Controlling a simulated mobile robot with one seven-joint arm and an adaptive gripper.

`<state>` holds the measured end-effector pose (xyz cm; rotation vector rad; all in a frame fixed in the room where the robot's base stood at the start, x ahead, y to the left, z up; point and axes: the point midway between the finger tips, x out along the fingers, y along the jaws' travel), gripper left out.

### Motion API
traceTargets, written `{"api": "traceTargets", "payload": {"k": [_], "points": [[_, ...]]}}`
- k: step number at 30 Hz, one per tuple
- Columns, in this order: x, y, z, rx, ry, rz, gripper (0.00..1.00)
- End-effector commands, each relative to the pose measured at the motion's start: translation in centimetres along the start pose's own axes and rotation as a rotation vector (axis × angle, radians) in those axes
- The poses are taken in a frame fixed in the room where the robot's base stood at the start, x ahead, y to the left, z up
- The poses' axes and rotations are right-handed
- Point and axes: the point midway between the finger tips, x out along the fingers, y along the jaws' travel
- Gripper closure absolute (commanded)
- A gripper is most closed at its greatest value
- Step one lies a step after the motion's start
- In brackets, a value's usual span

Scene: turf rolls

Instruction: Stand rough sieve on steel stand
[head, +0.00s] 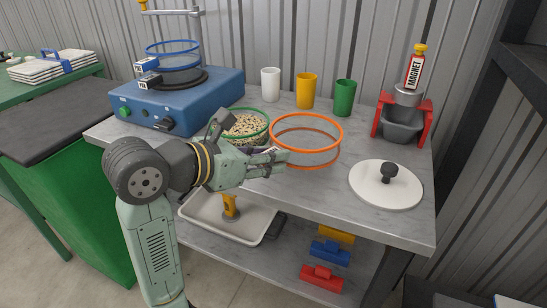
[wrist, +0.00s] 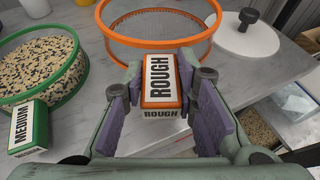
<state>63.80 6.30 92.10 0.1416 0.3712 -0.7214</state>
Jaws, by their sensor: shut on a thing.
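The rough sieve (head: 334,148) is a round orange-rimmed sieve at the middle of the grey worktop. It also shows at the top of the wrist view (wrist: 115,42). Its block handle (wrist: 160,82), white with orange edges, reads ROUGH. My gripper (head: 272,160) is shut on this handle, with purple pads (wrist: 118,118) on either side of it. The sieve looks level and empty; I cannot tell whether it touches the worktop. I cannot single out a steel stand for certain; a blue machine (head: 215,100) at the back left carries a blue-rimmed sieve (head: 172,47) below a metal frame.
A green medium sieve (wrist: 72,85) full of mixed grains sits close left of the rough sieve. A white lid (head: 370,192) with a black knob lies at right. White (head: 270,85), yellow (head: 307,90) and green (head: 345,98) cups and a red-framed mortar (head: 402,120) stand behind.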

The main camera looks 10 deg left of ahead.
Motion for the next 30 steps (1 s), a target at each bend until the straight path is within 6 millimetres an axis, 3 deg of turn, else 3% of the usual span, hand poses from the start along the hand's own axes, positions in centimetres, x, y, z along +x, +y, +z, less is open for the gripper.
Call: {"api": "traceTargets", "payload": {"k": [3, 8, 15, 30], "points": [[1.7, 0.9, 0.7, 0.0, 0.0, -0.003, 1.0], [2.6, 1.4, 0.6, -0.001, -0.001, -0.001, 1.0], [3.6, 1.4, -1.9, -0.003, -0.001, -0.002, 1.0], [4.0, 1.4, -3.0, 0.0, -0.001, 0.001, 1.0]]}}
